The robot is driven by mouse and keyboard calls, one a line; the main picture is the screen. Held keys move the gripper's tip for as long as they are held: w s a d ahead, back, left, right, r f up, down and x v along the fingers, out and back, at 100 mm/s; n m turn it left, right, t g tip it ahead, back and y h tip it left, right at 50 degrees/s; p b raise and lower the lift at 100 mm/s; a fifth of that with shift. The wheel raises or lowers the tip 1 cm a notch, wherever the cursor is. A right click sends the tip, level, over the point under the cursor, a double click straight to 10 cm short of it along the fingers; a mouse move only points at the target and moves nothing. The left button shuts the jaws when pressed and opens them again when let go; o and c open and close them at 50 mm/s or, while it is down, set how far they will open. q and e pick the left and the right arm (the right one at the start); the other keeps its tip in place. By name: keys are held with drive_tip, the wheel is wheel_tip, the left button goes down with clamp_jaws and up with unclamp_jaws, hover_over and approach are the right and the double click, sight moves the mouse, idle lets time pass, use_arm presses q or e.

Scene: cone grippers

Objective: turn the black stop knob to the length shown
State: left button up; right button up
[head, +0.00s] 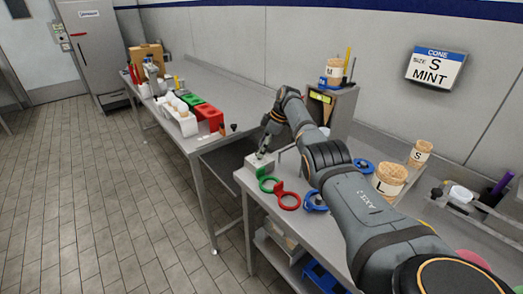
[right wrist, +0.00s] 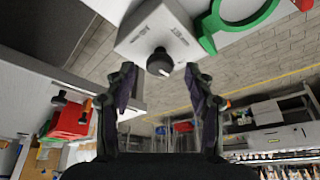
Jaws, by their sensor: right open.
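The black stop knob (right wrist: 159,63) sits on the face of a light grey box (right wrist: 140,32). A white mark on the knob points to the lower right in the right wrist view. The lettering on the box is too small to read. The box also shows in the head view (head: 256,171) at the bench corner, where the knob cannot be made out. My right gripper (right wrist: 160,78) is open, its fingertips apart on either side of the knob's line; I cannot tell whether they touch it. It also shows in the head view (head: 262,152). A wall sign (head: 436,68) reads CONE, SIZE S, MINT. My left gripper is out of view.
Green (head: 266,183) and red (head: 289,200) rings stand beside the box, with blue holders further right.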

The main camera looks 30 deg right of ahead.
drive_tip(key=v, duration=1)
drive_tip(key=shift+s+d+r, duration=0.15)
drive_tip(key=shift+r, duration=0.2)
